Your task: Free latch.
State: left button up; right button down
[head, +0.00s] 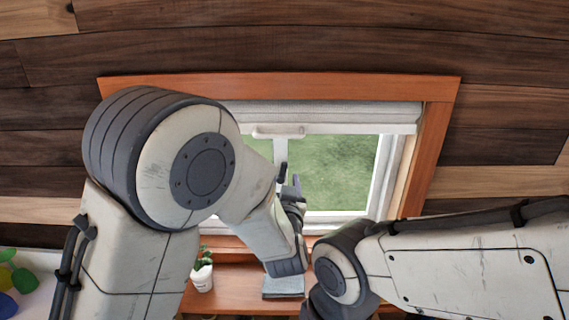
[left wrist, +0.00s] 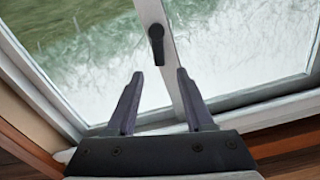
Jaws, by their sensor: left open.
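The latch is a small black handle (left wrist: 157,42) on the white middle bar of the window (head: 384,170). In the left wrist view it hangs down along the bar, just beyond my fingertips. My left gripper (left wrist: 159,73) is open, its two fingers apart and nothing between their tips but the view of the window. The latch appears ahead of the gap, and I see no contact with it. In the head view my left gripper (head: 290,181) is in front of the window's middle bar, partly hidden by my left arm. My right gripper is out of view.
A wooden frame (head: 280,86) surrounds the window, with a rolled-up pale blind (head: 350,113) at its top. On the wooden sill below stand a potted plant (head: 203,275) and a grey-green flat block (head: 283,287). My right arm is close at the right.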

aim_at(281, 168)
pick_arm(q)
jog(key=shift+w+p, duration=0.8)
jog(key=shift+w, duration=1.45)
grip_shut()
jog(key=n+b, duration=0.1)
jog(key=b, duration=0.1)
jog(key=n+b, duration=0.1)
jog(key=b, duration=0.1)
jog(key=shift+a+f, duration=0.2)
jog(key=shift+a, duration=0.2)
jog(key=shift+a+r+n+b, duration=0.15)
jog(key=shift+r+n+b, duration=0.1)
jog(key=shift+n+b, duration=0.25)
grip_release()
